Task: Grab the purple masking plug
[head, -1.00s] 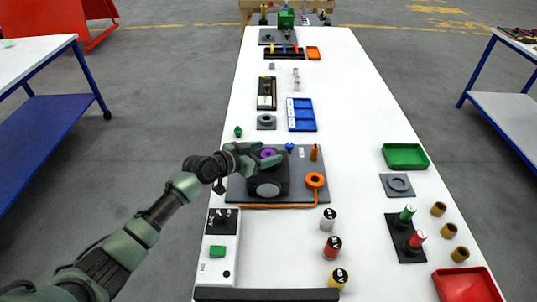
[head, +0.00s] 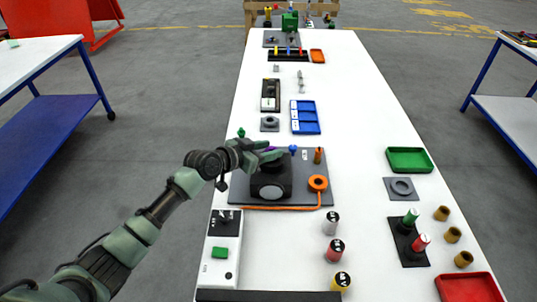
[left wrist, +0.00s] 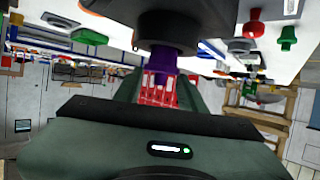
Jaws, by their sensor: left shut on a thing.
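The purple masking plug (left wrist: 166,62) is between the fingers of my left gripper (head: 272,152), which is shut on it. In the head view only a sliver of purple (head: 269,149) shows, as the fingers hide most of it. The gripper is just above the black block (head: 271,184) with a pale round disc on its front face. In the left wrist view the plug's end is close against a dark round part of the block; I cannot tell whether it is still seated or just clear. My right gripper is not in view.
The block stands on a grey board (head: 240,190) with an orange ring (head: 318,183), a brown peg (head: 317,156) and a blue plug (head: 293,150). A green plug (head: 241,132) stands behind. A switch box (head: 222,262) is in front.

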